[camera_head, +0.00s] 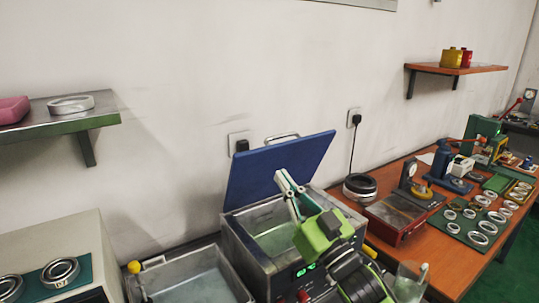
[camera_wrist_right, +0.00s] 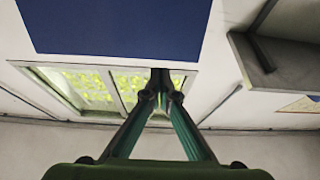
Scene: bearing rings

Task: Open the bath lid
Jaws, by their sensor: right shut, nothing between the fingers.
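The bath (camera_head: 262,238) is a metal box with liquid inside and a lit green display on its front. Its blue lid (camera_head: 262,165) stands raised and tilted back toward the wall, with a metal handle (camera_head: 283,136) at its top edge. My right gripper (camera_head: 285,178) is shut and empty, its fingertips in front of the lid's underside, above the bath opening. I cannot tell whether the fingertips touch the lid. In the right wrist view the closed fingertips (camera_wrist_right: 161,82) show beside the blue lid (camera_wrist_right: 120,25). My left gripper is not in view.
An open metal tank (camera_head: 195,280) stands left of the bath. A shelf (camera_head: 60,118) with a ring is on the left wall. The orange workbench (camera_head: 400,245) at right holds a dark coil, a press and several rings. A glass beaker (camera_head: 409,282) stands near my right arm.

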